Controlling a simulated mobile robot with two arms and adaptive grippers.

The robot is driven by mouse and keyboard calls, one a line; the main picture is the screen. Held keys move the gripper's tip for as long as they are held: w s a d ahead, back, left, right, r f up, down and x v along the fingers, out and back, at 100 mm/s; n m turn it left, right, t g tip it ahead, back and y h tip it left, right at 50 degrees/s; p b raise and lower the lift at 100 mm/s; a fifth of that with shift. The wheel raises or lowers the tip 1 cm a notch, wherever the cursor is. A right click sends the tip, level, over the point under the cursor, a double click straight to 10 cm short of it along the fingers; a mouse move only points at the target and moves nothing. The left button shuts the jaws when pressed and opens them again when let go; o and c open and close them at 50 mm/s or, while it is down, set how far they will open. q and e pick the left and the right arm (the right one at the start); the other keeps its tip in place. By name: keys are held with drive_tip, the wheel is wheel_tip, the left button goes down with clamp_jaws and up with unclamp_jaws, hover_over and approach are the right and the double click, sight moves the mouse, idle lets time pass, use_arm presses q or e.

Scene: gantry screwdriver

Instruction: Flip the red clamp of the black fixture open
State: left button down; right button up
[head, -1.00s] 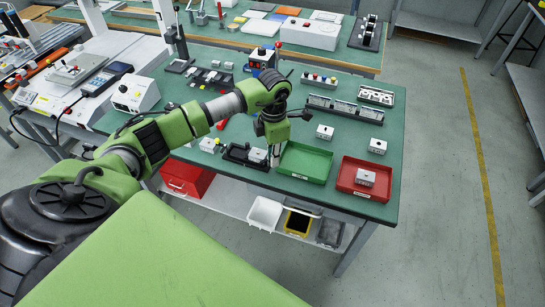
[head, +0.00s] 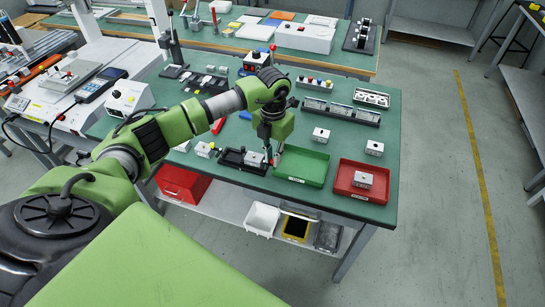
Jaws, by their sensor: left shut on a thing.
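The black fixture (head: 232,160) lies near the front edge of the green table, with a grey block (head: 253,158) in it. My left gripper (head: 269,159) reaches down at the fixture's right end, beside the green tray (head: 301,165). It is shut on the red clamp (head: 272,162), of which only a small red bit shows at the fingertips. The fingers and arm hide most of the clamp, so its exact angle cannot be told. My right gripper is not in view.
A red tray (head: 365,180) with a grey block stands at the right. Two loose grey blocks and several rail fixtures lie behind the trays. A white block (head: 204,149) sits left of the fixture. Bins stand on the shelf below.

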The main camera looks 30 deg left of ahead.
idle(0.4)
use_arm(q)
drive_tip(key=c, duration=2)
unclamp_jaws()
drive_tip(key=shift+c, duration=0.2)
drive_tip(key=shift+r, duration=0.15)
wheel_tip(320, 180, up, 12)
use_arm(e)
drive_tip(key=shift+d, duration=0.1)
use_arm(q)
drive_tip(key=shift+f, duration=0.2)
